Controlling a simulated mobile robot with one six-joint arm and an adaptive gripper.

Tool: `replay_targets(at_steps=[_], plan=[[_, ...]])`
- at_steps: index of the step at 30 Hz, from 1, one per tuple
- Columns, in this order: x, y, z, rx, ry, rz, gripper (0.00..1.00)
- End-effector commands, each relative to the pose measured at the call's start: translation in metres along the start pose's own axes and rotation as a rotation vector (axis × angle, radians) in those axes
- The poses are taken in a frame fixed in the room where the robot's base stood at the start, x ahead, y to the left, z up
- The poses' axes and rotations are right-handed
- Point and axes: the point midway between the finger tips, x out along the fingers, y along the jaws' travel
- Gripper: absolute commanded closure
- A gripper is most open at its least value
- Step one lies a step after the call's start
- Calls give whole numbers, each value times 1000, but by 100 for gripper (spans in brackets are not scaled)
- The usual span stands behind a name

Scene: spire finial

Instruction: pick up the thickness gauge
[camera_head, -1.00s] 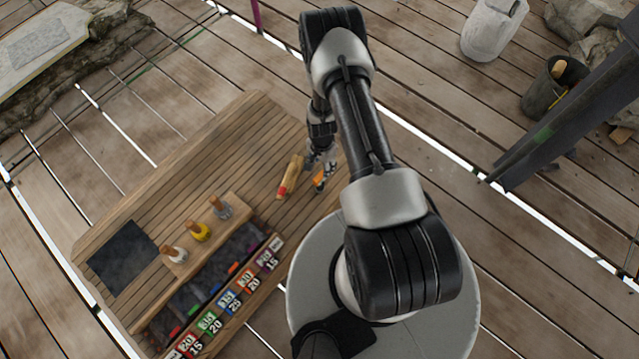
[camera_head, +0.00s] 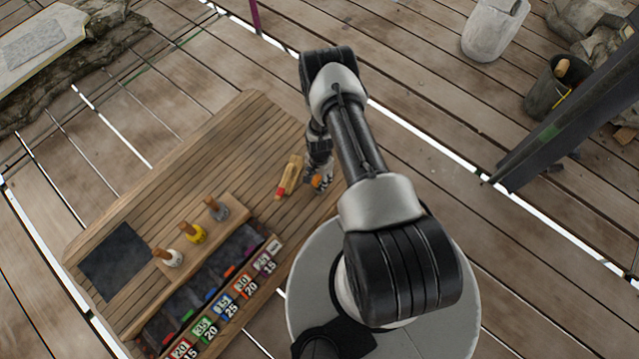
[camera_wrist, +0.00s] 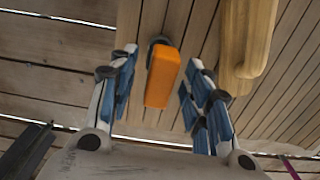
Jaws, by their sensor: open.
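The thickness gauge appears to be the small orange block with a dark rounded end (camera_wrist: 163,77). It lies on the slatted wooden table (camera_head: 215,150). In the wrist view it sits between the two blue-padded fingers of my gripper (camera_wrist: 160,72), with visible gaps on both sides. My gripper is open and holds nothing. In the head view, a bit of the orange gauge (camera_head: 317,182) shows beside my gripper (camera_head: 323,177), which partly hides it.
A wooden piece with a red end (camera_head: 289,176) lies close left of my gripper. Several wooden-handled tools stand in a rack (camera_head: 240,213). A compartment tray with coloured number labels (camera_head: 262,250) lines the near edge. A dark mat (camera_head: 113,260) lies at left.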

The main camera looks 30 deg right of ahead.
Motion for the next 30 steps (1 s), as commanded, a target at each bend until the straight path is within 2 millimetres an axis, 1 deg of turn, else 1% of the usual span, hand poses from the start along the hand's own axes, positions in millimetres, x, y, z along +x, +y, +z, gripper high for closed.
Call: replay_targets(at_steps=[3,23,30], plan=[[-1,0,0,0,0,0,56],[-1,0,0,0,0,0,100],[-1,0,0,0,1,-1,100]])
